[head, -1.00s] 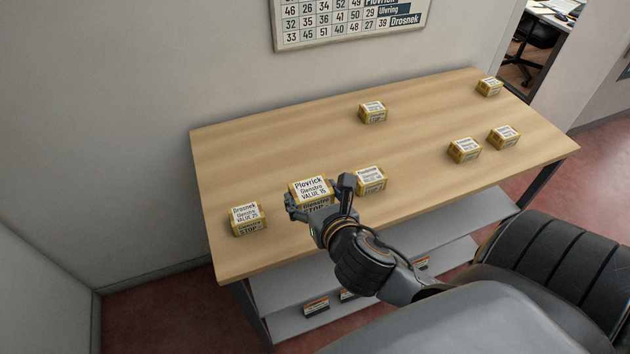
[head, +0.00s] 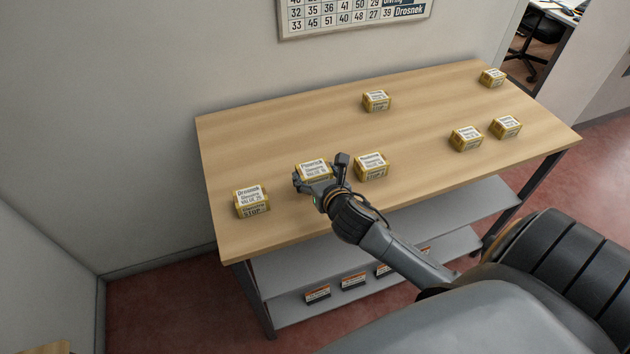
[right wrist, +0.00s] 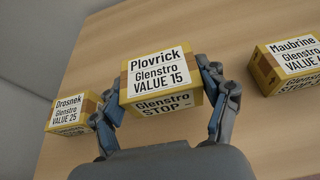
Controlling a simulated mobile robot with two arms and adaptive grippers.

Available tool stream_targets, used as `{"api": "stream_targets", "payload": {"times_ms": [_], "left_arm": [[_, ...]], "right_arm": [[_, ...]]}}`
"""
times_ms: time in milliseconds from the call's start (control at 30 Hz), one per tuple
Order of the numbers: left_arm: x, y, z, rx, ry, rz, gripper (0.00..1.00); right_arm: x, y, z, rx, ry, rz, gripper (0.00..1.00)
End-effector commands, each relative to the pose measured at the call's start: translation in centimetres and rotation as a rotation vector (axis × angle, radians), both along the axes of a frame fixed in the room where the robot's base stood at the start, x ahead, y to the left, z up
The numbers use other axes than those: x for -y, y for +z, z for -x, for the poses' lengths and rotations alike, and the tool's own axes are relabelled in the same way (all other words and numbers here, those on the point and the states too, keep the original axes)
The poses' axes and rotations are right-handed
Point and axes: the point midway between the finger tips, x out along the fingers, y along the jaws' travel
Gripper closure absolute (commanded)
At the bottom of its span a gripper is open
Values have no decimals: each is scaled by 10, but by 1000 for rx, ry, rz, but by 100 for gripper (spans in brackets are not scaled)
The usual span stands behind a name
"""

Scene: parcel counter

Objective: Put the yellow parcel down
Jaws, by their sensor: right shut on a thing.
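The yellow parcel (head: 313,169) labelled "Plovrick, Glenstro, VALUE 15" is between the fingers of my right gripper (head: 322,179). In the right wrist view the same parcel (right wrist: 160,80) shows with a finger of the right gripper (right wrist: 168,100) against each side, shut on it. The parcel is over the front left part of the wooden counter (head: 280,225); I cannot tell whether its underside touches the top. My left gripper is not in view.
A "Drosnek" parcel (head: 251,203) stands left of the held one, and a "Maubrine" parcel (right wrist: 290,63) close on its right. Further parcels stand at the back (head: 376,101) and right (head: 466,138). Bare counter lies behind. Small labelled items sit on the lower shelf (head: 390,285).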

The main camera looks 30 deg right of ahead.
Motion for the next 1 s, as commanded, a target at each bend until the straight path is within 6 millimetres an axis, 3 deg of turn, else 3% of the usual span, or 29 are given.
{"api": "stream_targets", "payload": {"times_ms": [333,733,767,800,867,1000], "left_arm": [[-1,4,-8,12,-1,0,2],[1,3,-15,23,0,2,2],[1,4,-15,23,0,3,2],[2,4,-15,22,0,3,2],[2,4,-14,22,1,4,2],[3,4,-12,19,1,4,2]], "right_arm": [[4,-37,-7,-2,-2,-5,62],[4,-43,-7,0,1,0,62],[4,-44,-7,-1,1,-1,21],[4,-43,-7,-1,1,-1,13],[4,-43,-7,-1,1,-1,3],[4,-43,-7,-1,1,-1,3]]}}
